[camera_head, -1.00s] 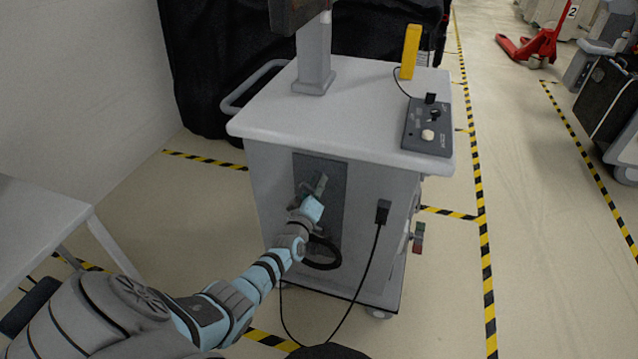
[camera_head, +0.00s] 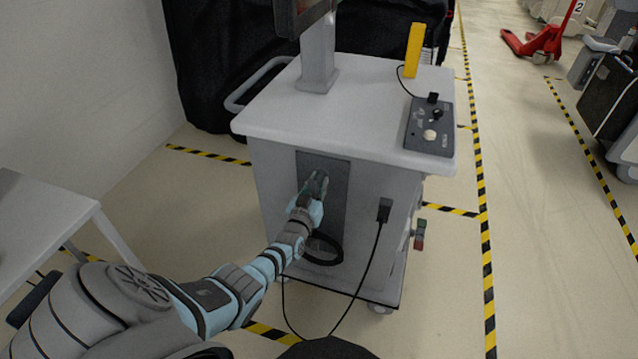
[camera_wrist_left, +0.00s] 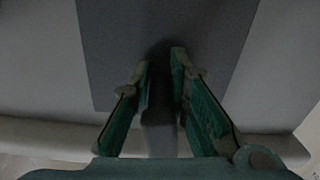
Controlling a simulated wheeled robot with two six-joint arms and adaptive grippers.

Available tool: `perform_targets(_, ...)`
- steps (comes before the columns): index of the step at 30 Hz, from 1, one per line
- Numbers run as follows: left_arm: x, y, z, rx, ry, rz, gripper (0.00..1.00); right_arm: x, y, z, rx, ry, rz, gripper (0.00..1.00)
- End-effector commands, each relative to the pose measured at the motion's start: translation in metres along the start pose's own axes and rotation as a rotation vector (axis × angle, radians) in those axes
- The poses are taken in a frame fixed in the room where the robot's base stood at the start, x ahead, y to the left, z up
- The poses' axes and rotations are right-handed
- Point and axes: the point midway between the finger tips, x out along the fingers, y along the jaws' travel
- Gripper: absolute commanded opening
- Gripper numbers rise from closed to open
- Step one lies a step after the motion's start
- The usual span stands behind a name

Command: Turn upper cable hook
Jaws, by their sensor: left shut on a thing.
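The grey cart (camera_head: 340,122) stands in front of me, with a dark recessed panel (camera_head: 336,205) on its near side. My left gripper (camera_head: 317,184) reaches the upper part of this panel. In the left wrist view the green fingers of my left gripper (camera_wrist_left: 161,62) are closed around a narrow dark piece, the upper cable hook (camera_wrist_left: 159,92). In the head view the gripper mostly hides the hook. A black cable coil (camera_head: 323,262) hangs lower on the panel, below my gripper. My right gripper is not in view.
A black plug (camera_head: 384,209) with a hanging cable sits right of the panel. A control box (camera_head: 430,125) and a yellow handset (camera_head: 414,50) are on the cart top. A grey table (camera_head: 50,225) stands at left.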

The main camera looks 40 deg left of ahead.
Motion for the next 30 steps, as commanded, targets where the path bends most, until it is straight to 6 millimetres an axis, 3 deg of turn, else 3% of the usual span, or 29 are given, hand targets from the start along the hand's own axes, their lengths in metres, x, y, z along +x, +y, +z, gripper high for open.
perform_targets(30, 0.0010, -0.0008, -0.0025, 0.093, 0.006, 0.000, 0.00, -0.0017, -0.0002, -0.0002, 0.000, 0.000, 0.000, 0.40)
